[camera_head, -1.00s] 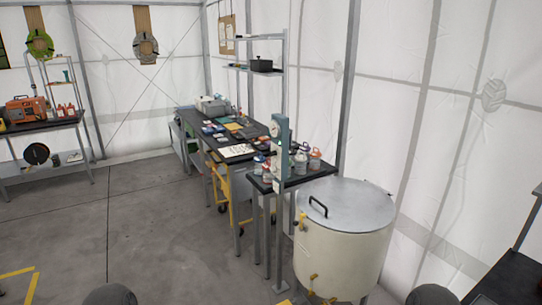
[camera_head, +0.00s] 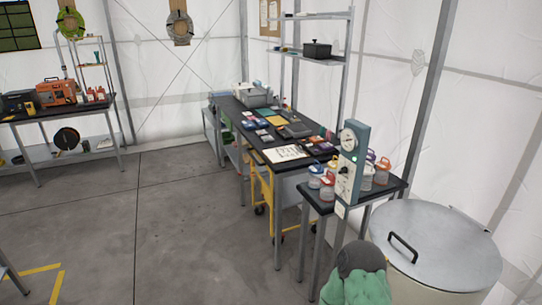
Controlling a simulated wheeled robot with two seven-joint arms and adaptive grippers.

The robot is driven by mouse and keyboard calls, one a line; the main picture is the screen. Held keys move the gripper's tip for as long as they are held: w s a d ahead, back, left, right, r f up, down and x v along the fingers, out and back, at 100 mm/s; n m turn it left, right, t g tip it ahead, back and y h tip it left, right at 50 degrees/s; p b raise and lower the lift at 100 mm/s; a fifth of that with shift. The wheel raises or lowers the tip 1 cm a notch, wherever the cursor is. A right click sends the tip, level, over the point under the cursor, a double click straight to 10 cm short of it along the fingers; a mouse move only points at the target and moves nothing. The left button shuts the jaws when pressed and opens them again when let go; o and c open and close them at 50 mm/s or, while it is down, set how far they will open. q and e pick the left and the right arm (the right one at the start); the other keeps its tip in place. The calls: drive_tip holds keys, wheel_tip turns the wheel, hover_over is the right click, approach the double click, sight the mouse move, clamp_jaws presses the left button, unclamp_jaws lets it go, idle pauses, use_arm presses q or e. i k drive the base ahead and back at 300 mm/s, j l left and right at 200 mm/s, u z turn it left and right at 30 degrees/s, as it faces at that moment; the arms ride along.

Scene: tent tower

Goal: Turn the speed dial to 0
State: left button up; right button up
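A teal upright panel (camera_head: 352,165) stands at the front of a small dark table (camera_head: 319,204), right of centre in the head view. It carries a round white-faced gauge (camera_head: 348,138) near its top and small dark controls (camera_head: 344,170) below. The controls are too small to read, so I cannot tell which is the speed dial or where it points. Neither of my grippers shows in the view.
Several lidded jars (camera_head: 327,187) crowd around the panel. A large drum with a grey lid (camera_head: 440,240) stands to its right. A dark rounded shape with a green lower part (camera_head: 358,285), which I cannot identify, is in front. Open floor (camera_head: 180,225) lies left.

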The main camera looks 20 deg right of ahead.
sight(344, 169)
drive_tip(key=i+j+z, duration=0.1)
drive_tip(key=i, duration=0.35)
drive_tip(key=i+j, duration=0.15)
drive_tip(key=i, duration=0.35)
drive_tip(key=i+j+z, duration=0.15)
drive_tip(key=i, duration=0.3)
drive_tip(key=i+j+z, duration=0.1)
drive_tip(key=i+z, duration=0.15)
drive_tip(key=z, duration=0.25)
drive_tip(key=i+j+z, duration=0.15)
drive_tip(key=z, duration=0.3)
drive_tip(key=i+j+z, duration=0.2)
drive_tip(key=z, duration=0.3)
drive_tip(key=i+j+z, duration=0.1)
drive_tip(key=j+z, duration=0.4)
drive_tip(key=l, duration=0.15)
